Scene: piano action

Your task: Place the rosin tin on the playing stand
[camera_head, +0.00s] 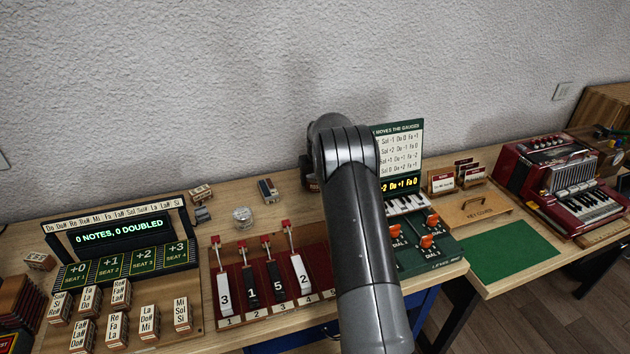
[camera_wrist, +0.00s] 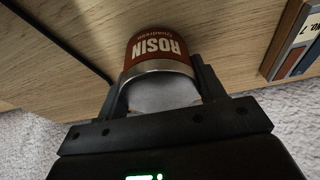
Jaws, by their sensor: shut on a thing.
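The rosin tin (camera_wrist: 158,48), dark red with a silver rim and the word ROSIN, is between the two fingers of my gripper (camera_wrist: 160,85) in the wrist view. The gripper is shut on it. The lettering is upside down in that view. Wood surface shows behind the tin; I cannot tell whether it touches it. In the head view my arm hides most of the gripper and the tin. No thing is labelled as the playing stand, and I cannot tell which one it is.
A note display (camera_head: 122,232) with seat slots and lettered blocks stands left. A numbered key rack (camera_head: 258,308) is in the middle. A green dial unit (camera_head: 437,255), card holders, a green mat (camera_head: 510,252) and a red accordion (camera_head: 560,180) stand right. The mat is bare.

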